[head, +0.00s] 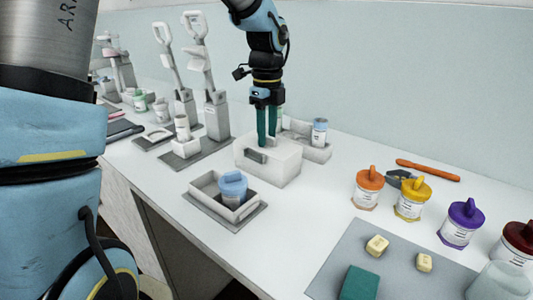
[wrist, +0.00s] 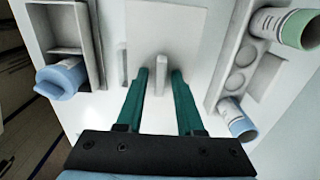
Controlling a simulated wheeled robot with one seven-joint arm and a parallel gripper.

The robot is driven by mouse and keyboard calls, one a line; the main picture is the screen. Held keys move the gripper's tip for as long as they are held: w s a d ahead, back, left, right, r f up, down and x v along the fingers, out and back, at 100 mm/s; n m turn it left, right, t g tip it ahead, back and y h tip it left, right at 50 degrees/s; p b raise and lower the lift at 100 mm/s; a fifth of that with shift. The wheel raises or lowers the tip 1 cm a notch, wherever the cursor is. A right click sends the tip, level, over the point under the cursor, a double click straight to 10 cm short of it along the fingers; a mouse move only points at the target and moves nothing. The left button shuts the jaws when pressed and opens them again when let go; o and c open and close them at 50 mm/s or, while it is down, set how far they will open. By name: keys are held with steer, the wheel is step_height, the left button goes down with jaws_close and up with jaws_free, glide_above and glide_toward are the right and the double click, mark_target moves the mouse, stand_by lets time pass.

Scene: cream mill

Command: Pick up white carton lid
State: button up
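The white carton lid (wrist: 180,32) appears as a pale square plate with a narrow upright bar handle (wrist: 160,75) in the wrist view. In the head view it seems to be the flat top of a white box (head: 285,165) with a dark grip on its front face. My gripper (head: 267,141) points down over that top. It also shows in the wrist view (wrist: 160,72), its two green fingers open, one on each side of the bar handle. A gap shows between each finger and the bar. The fingers hide part of the lid, and I cannot tell its exact edges.
A grey-white tray (head: 203,199) with a blue-lidded jar (head: 233,186) stands in front of the box. Another holder (head: 318,155) with a blue-capped vial (head: 320,131) stands behind right. Coloured-lid jars, including an orange one (head: 369,188), stand right. Bare counter lies between.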

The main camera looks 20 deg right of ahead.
jaws_close()
stand_by(1.1)
